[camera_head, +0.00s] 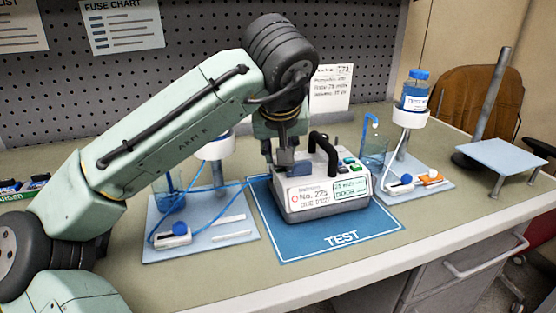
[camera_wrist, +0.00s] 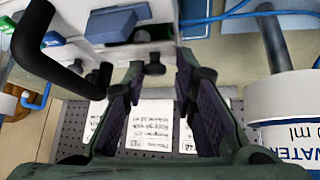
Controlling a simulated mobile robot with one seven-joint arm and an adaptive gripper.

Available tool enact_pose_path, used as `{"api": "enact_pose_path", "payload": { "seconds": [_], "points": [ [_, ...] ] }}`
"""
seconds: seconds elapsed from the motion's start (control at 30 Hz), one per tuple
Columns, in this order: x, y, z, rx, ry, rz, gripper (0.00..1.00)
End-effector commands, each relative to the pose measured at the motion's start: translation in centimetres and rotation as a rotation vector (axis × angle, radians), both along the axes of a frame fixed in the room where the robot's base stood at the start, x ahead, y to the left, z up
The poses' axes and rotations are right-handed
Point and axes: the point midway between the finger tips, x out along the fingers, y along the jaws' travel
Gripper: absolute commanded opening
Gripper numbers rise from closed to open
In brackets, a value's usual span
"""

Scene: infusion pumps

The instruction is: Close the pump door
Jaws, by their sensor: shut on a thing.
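The infusion pump (camera_head: 322,192) is a white box labelled "No. 225" with a black carrying handle (camera_head: 325,150) and coloured buttons. It stands on the blue TEST mat (camera_head: 342,240). My gripper (camera_head: 285,158) points down at the pump's rear left top, left of the handle. In the wrist view, its fingers (camera_wrist: 158,75) are on either side of a pale pump part (camera_wrist: 148,50) with a small black knob. The handle also shows in the wrist view (camera_wrist: 45,62). I cannot clearly tell the door from the body, or how far open it is.
Left of the mat is a pale tray (camera_head: 205,240) with a blue tube and clamp. On the right are a bottle on a stand (camera_head: 414,95) and another tray (camera_head: 415,185). A small raised platform (camera_head: 505,158) stands farther right. The table front is clear.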

Motion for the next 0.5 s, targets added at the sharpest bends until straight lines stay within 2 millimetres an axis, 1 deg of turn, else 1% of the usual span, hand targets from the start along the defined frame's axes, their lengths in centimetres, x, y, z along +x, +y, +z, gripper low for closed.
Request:
{"api": "enact_pose_path", "payload": {
  "seconds": [0.03, 0.3, 0.5],
  "points": [
    [-0.15, -0.13, -0.94, 0.004, -0.026, -0.002, 0.00],
    [-0.56, -0.24, -1.13, 0.035, -0.124, -0.001, 0.00],
    [-0.65, -0.23, -1.06, 0.043, -0.149, 0.000, 0.00]
  ]
}}
